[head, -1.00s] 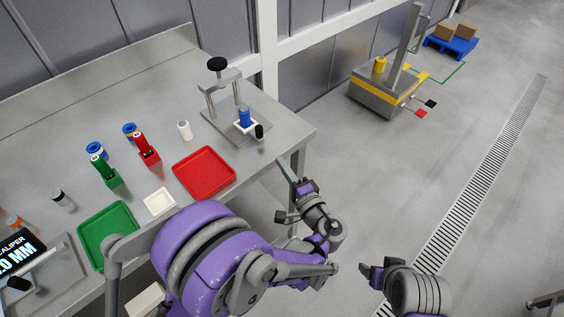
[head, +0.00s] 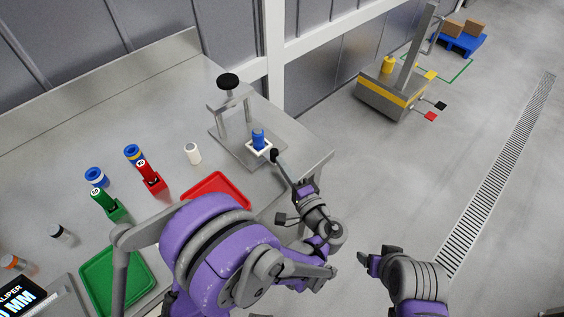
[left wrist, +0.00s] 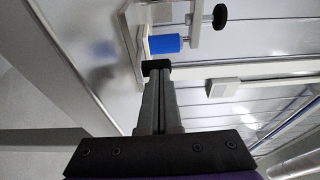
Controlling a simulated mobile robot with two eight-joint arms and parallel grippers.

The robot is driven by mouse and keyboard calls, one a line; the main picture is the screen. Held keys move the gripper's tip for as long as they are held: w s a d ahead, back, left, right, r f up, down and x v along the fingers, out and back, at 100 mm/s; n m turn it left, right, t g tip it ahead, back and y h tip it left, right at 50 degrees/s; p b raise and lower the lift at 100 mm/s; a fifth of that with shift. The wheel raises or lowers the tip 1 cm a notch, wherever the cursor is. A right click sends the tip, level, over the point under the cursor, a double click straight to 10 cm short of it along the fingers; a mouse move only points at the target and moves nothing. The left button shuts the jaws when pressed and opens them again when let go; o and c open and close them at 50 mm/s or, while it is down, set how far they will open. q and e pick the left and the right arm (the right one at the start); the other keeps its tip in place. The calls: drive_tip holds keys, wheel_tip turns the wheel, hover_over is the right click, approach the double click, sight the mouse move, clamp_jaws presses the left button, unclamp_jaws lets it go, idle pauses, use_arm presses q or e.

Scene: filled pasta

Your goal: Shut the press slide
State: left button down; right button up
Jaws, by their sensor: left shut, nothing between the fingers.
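The press (head: 233,107) stands at the table's right end, a grey frame with a black knob on top (head: 228,81). Its white slide (head: 262,151) sits out in front of the frame and carries a blue cylinder (head: 258,134). The slide's black handle (head: 274,155) faces the table's front edge. My left gripper (head: 279,161) is shut and empty, its tips at the handle. In the left wrist view the shut fingers (left wrist: 158,80) point at the black handle (left wrist: 155,66); I cannot tell whether they touch. The right arm's end (head: 370,262) is low over the floor, its fingers unclear.
A red tray (head: 222,185), a green tray (head: 112,292), red (head: 152,182) and green (head: 108,206) holders and a white cylinder (head: 193,153) are left of the press. A wheeled cart (head: 390,100) stands beyond the table. The floor at right is open.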

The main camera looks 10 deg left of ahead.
sight(255, 144)
use_arm(q)
drive_tip(key=shift+w+a, duration=0.2)
drive_tip(key=shift+w, duration=0.05)
use_arm(e)
drive_tip(key=shift+w+a, duration=0.25)
drive_tip(key=shift+w, duration=0.1)
use_arm(q)
drive_tip(key=shift+s+d, duration=0.1)
drive_tip(key=shift+s, duration=0.05)
use_arm(e)
drive_tip(key=shift+s+d, duration=0.1)
drive_tip(key=shift+s, duration=0.05)
use_arm(q)
drive_tip(key=w+a, duration=0.2)
drive_tip(key=a, duration=0.1)
drive_tip(key=w+a, duration=0.2)
drive_tip(key=a, duration=0.1)
drive_tip(key=w+a+b, duration=0.1)
drive_tip(key=w+a, duration=0.2)
drive_tip(key=shift+w+a, duration=0.1)
drive_tip(key=shift+a, duration=0.05)
drive_tip(key=shift+r, duration=0.2)
use_arm(e)
drive_tip(key=shift+s+d+f, duration=0.1)
drive_tip(key=shift+s+f, duration=0.1)
drive_tip(key=shift+f, duration=0.3)
